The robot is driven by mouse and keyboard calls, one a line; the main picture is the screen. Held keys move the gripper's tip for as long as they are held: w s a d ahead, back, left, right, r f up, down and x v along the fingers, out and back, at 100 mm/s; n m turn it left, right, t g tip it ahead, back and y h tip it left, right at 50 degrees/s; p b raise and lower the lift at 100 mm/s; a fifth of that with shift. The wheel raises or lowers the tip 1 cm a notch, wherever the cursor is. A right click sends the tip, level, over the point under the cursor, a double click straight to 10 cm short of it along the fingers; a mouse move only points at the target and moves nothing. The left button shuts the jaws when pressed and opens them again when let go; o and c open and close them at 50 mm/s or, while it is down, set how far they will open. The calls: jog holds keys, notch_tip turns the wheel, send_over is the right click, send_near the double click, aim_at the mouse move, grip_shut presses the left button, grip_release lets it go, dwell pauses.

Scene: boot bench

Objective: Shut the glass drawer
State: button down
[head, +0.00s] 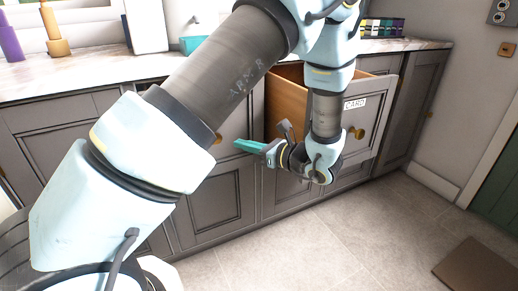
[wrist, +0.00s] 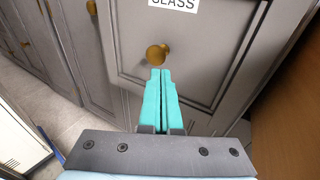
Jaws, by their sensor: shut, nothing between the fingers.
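The glass drawer shows in the wrist view as a grey panelled front (wrist: 205,55) with a "GLASS" label (wrist: 173,3) cut by the top edge and a round brass knob (wrist: 157,54). In the head view my arm hides most of that front; I cannot tell how far out it stands. My gripper (wrist: 160,72) has its teal fingers together, empty, pointing at the front just below the knob. Whether they touch it is unclear. In the head view my gripper (head: 240,145) is left of the open card drawer.
The card drawer (head: 357,113) stands open to the right, its wooden side (head: 287,102) exposed; a wooden surface (wrist: 290,120) also shows at the wrist view's right. The counter (head: 60,74) holds bottles and a teal container (head: 192,45). Tiled floor (head: 330,235) is clear, with a brown mat (head: 478,268) at right.

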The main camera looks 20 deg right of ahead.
jog(key=shift+x, duration=2.75)
